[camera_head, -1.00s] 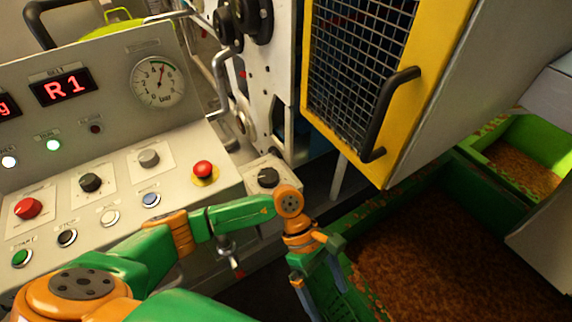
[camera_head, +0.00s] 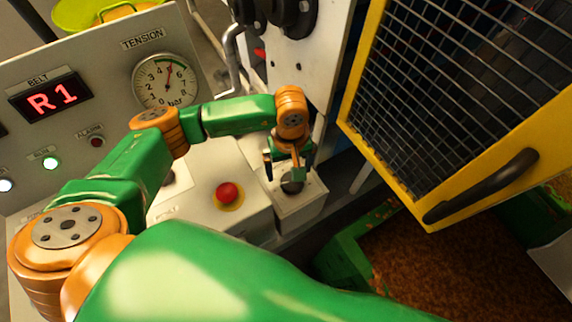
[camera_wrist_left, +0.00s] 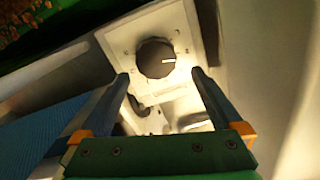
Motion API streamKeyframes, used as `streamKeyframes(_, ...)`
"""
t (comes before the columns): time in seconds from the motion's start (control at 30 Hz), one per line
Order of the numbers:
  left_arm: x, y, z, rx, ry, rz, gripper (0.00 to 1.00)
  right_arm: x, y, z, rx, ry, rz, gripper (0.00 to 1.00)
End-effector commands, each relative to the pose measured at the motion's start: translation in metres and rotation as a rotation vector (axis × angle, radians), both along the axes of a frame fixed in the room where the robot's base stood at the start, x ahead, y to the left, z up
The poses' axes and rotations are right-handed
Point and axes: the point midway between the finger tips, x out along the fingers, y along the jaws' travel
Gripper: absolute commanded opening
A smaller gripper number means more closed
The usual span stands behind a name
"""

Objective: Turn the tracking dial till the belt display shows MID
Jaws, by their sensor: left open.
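The belt display (camera_head: 50,97) reads R1 in red on the grey panel. The tracking dial (camera_head: 292,183) is a dark round knob on a small pale box right of the red mushroom button. In the left wrist view the dial (camera_wrist_left: 156,58) shows a white pointer mark, beyond and between the fingertips. My left gripper (camera_head: 287,174) points down just above the dial. In its wrist view the left gripper (camera_wrist_left: 160,76) is open, with a finger on either side of the dial and nothing between them. Whether the fingers touch it is unclear. My right gripper is not in view.
A red mushroom button (camera_head: 228,194) on a yellow ring stands close left of the dial. A yellow-framed mesh guard (camera_head: 450,100) with a black handle (camera_head: 482,187) is at the right. Brown crumbly material (camera_head: 430,265) lies below it. A tension gauge (camera_head: 165,82) is on the panel.

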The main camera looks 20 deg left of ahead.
Motion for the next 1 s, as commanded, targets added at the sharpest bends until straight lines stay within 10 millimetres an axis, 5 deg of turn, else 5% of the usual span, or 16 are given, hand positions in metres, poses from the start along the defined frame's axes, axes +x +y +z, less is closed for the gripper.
streamKeyframes(0.2,-0.001,-0.001,-0.029,-0.001,0.002,0.001,1.00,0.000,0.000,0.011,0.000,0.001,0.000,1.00)
streamKeyframes(0.47,-0.001,0.000,-0.033,-0.001,0.001,0.000,0.97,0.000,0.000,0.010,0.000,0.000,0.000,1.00)
streamKeyframes(0.77,-0.001,-0.001,-0.033,-0.002,0.001,0.000,0.18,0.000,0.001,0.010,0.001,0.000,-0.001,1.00)
streamKeyframes(1.0,-0.001,-0.001,-0.034,-0.003,0.001,0.020,0.18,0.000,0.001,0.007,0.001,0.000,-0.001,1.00)
